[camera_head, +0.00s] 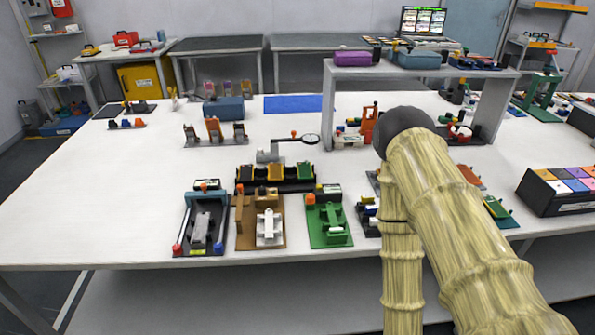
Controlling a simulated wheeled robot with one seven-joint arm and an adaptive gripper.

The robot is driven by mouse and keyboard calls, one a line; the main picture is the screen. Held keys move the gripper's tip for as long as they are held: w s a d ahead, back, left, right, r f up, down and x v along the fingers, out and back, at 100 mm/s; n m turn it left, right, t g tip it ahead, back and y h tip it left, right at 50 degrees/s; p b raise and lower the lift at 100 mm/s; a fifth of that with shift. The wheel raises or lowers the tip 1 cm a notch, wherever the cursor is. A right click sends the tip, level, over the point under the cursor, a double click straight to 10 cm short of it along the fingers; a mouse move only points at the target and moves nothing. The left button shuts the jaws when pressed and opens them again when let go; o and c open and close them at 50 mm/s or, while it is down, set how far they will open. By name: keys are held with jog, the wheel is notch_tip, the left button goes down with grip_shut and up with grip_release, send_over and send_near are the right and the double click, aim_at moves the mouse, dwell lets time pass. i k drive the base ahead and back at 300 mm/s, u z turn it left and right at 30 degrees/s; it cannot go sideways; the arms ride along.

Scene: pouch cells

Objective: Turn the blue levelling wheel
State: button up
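A small blue round knob (219,247) sits at the front right corner of a dark fixture (187,222) near the table's front edge; it may be the blue levelling wheel, but it is too small to be sure. A red round knob (177,249) is at the fixture's front left corner. A grey part (200,230) lies on the fixture, and a small display (207,184) stands at its back. My arm fills the right of the view, well right of the fixture. My gripper does not show, so its state is hidden.
A brown fixture (245,240) and a green fixture (316,236) stand to the right of the dark one. A black rack with yellow parts (275,186) is behind them. A grey shelf bridge (330,105) stands farther back. The white table (90,215) is clear on the left.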

aim_at(218, 247)
jog(key=u, duration=1.35)
jog(key=k, duration=0.45)
jog(key=u, duration=0.3)
